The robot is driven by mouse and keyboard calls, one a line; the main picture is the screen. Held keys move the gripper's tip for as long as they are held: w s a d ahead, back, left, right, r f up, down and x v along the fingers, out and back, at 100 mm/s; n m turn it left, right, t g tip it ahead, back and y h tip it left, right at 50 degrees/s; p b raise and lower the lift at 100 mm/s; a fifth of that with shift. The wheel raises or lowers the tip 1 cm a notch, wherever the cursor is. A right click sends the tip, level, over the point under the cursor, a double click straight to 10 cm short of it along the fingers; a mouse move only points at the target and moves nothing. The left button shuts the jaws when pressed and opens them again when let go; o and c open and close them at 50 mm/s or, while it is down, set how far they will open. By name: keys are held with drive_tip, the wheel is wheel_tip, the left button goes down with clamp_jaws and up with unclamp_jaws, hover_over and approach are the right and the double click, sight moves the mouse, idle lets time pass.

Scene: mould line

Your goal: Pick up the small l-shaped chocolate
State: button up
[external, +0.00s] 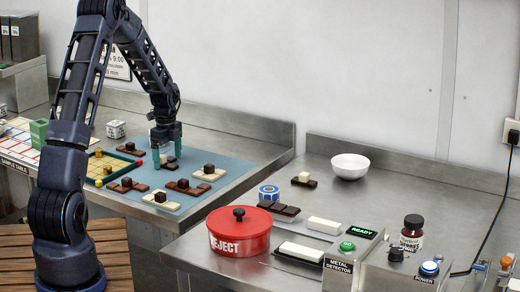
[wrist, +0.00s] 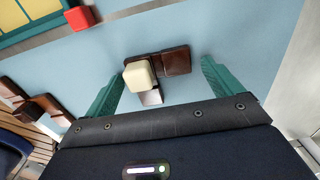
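My gripper (external: 166,146) is open, pointing down over the blue mat (external: 228,165). In the wrist view its two teal fingers stand left and right of a small chocolate (wrist: 176,61), with a gap on each side. This chocolate looks L-shaped: two dark brown squares side by side and a whitish square (wrist: 151,98) toward me. A cream cube (wrist: 138,75) stands on its corner and hides part of it. In the external view the chocolate (external: 171,164) lies just below the fingertips; its outline there is too small to tell.
Several other chocolates with dark cubes lie around on the mat, such as one (external: 208,173) to the right and one (external: 184,187) in front. A green-rimmed tray (external: 122,157) and a red cube (external: 140,163) are at left. A red reject pot (external: 238,236) stands on the right bench.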

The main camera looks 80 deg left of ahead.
drive_tip(key=c, duration=0.9)
drive_tip(key=shift+r, duration=0.15)
